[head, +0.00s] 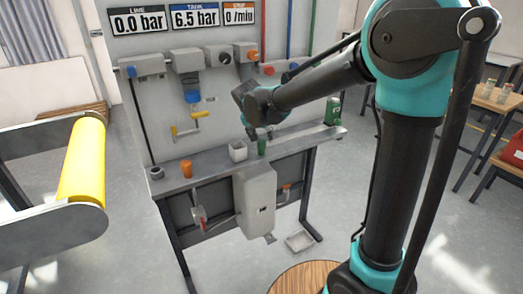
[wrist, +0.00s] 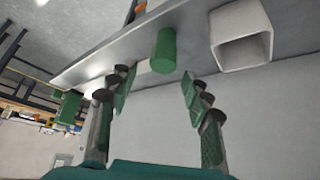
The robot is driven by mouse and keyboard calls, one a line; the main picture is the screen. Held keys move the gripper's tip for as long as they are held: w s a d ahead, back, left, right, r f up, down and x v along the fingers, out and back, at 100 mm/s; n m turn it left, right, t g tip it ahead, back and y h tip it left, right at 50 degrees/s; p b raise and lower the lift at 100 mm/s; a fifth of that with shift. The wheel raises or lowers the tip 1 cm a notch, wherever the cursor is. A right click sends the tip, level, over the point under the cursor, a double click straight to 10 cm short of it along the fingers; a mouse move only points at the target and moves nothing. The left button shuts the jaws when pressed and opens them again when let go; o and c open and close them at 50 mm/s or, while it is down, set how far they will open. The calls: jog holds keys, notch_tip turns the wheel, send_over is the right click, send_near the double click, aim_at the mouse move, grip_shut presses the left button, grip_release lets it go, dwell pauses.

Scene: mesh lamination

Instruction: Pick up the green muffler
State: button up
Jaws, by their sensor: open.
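The green muffler (head: 262,146) is a small green cylinder standing on the grey shelf of the panel bench, just right of a white square cup (head: 238,151). In the wrist view the green muffler (wrist: 163,50) shows ahead of the fingertips, roughly centred between them. My gripper (wrist: 156,85) is open and empty, with one finger on each side of the view. In the head view my gripper (head: 256,132) is just above the muffler. Whether a finger touches it cannot be told.
The white square cup (wrist: 240,38) is close to the right finger. An orange cylinder (head: 186,168) and a dark ring-shaped part (head: 156,173) stand further left on the shelf. A larger green object (head: 332,110) stands at its right end. Valves and a yellow handle (head: 186,129) project from the panel.

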aim_at(261, 141)
jog(key=x, duration=0.4)
jog(key=shift+w+a+f, duration=0.1)
jog(key=shift+w+f, duration=0.05)
jog(key=shift+f, duration=0.25)
grip_shut()
